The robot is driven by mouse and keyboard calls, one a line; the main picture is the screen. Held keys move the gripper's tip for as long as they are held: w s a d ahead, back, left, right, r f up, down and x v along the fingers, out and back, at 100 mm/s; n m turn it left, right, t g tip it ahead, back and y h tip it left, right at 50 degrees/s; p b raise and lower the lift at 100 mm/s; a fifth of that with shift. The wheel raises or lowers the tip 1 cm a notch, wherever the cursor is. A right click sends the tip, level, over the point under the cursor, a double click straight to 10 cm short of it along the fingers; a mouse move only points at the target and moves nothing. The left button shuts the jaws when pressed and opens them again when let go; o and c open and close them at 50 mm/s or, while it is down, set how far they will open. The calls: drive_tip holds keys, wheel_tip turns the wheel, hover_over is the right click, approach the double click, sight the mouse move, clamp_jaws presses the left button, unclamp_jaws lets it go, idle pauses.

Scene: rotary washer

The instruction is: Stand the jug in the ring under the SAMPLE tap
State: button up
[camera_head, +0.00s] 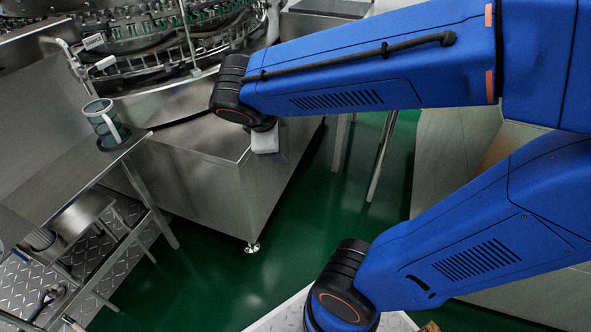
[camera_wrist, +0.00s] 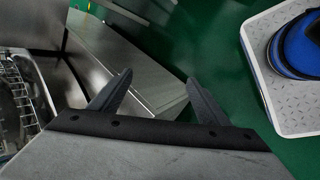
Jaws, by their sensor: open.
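The jug (camera_head: 101,113) is a see-through blue-grey vessel with a white handle. It stands upright at the edge of a steel worktop at the left of the head view. A dark round patch (camera_head: 125,143) lies at its base; I cannot tell whether this is a ring or a shadow. Two white tags (camera_head: 93,42) stick out from the machine above and behind the jug; their lettering is too small to read. My gripper (camera_wrist: 159,76) is open and empty in the wrist view, well away from the jug. The jug does not show in the wrist view.
The steel worktop (camera_head: 60,178) has bare room in front of the jug. The round washer machine (camera_head: 160,60) rises behind, with a steel cabinet (camera_head: 205,170) below it. A lower shelf (camera_head: 80,222) holds a steel vessel. Green floor (camera_head: 320,215) is open to the right.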

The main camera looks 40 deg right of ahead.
drive_tip(key=s+a+f+m+y, duration=0.1)
drive_tip(key=s+m+y, duration=0.4)
drive_tip(key=s+m, duration=0.5)
drive_tip(key=shift+a+m+t+y, duration=0.4)
drive_tip(key=shift+a, duration=0.4)
